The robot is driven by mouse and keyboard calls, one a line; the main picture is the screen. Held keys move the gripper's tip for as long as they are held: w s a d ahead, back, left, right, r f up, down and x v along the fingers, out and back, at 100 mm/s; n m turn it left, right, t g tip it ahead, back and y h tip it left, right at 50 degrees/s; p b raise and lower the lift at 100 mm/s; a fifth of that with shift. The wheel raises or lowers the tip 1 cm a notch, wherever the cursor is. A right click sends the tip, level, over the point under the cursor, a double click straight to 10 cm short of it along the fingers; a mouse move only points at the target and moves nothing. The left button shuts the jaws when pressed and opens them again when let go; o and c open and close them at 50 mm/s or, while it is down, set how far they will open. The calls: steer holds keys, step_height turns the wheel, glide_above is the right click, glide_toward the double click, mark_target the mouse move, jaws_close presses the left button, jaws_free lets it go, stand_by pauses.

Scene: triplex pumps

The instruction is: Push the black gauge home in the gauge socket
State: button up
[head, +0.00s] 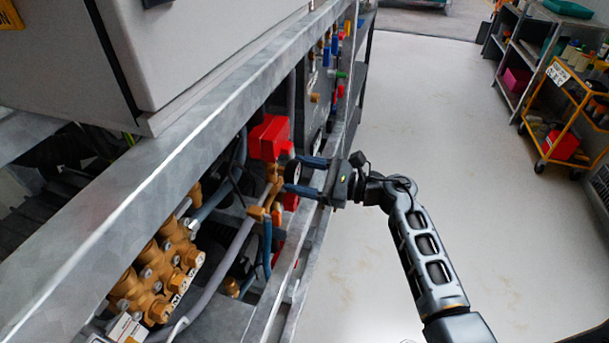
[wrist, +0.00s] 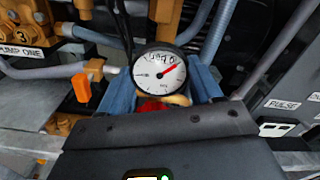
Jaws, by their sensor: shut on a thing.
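The black gauge (wrist: 160,74) has a round white dial with a red needle. My gripper (wrist: 162,85) has one blue finger on each side of it and is shut on it. In the head view the gauge (head: 292,171) shows dark between the fingertips of my gripper (head: 291,174), beside brass fittings. The gauge socket is hidden behind the gauge and fingers, so I cannot tell how deep the gauge sits.
A red box (head: 270,137) stands just beyond the fingers. An orange lever (wrist: 81,88) is left of the gripper. Brass pump blocks (head: 150,275) and hoses fill the frame. A galvanised rail (head: 160,180) runs alongside.

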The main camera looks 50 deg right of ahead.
steer(key=shift+w, duration=0.1)
steer(key=o, duration=1.5)
steer(key=shift+c, duration=0.2)
steer(key=v, duration=0.7)
steer(key=shift+s, duration=0.4)
